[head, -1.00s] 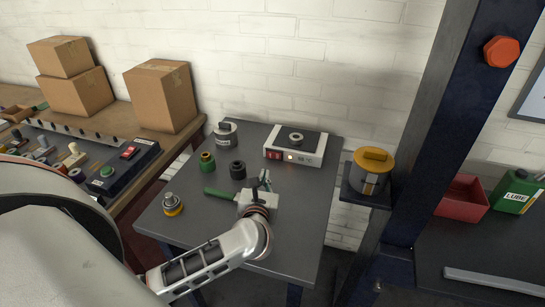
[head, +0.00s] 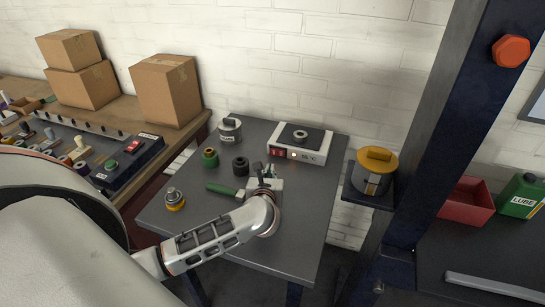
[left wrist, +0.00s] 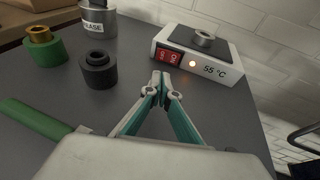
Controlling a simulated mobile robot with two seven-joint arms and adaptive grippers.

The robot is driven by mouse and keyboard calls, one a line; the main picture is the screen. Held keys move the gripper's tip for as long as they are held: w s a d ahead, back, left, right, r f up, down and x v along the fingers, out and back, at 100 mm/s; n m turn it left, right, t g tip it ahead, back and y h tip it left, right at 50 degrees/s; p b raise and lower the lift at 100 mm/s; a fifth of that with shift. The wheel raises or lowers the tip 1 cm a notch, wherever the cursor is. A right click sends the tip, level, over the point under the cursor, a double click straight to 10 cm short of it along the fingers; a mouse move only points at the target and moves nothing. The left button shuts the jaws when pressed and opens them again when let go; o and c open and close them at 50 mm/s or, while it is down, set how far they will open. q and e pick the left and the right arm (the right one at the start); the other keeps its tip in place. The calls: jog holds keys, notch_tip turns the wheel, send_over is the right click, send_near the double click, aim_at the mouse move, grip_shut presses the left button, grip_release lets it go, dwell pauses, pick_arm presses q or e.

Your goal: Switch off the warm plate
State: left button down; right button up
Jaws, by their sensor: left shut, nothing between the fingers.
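The warm plate (head: 313,155) is a white box with a dark top at the back of the grey table. It also shows in the left wrist view (left wrist: 222,71), with a red two-rocker switch (left wrist: 168,56), a lit indicator lamp and a "55 °C" reading on its front. A grey metal ring (left wrist: 203,39) sits on its dark top. My left gripper (head: 264,169) is in front of the plate, above the table. Its fingertips (left wrist: 161,80) are together and empty, pointing toward the switch side, apart from it as far as I can tell. My right gripper is not in view.
A black ring (head: 240,166), a green ring (head: 210,157), a grease tin (head: 229,131) and a yellow-based part (head: 174,199) stand left of the gripper. A green-handled tool (head: 222,189) lies beside it. A yellow-lidded pot (head: 371,177) stands right of the plate.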

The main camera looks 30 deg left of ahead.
aim_at(273, 152)
pick_arm(q)
jog(key=x, duration=0.6)
jog(key=r+x, duration=0.1)
jog(key=x, duration=0.2)
jog(key=shift+w+a, duration=0.1)
jog(key=shift+w, duration=0.1)
jog(key=shift+w, duration=0.1)
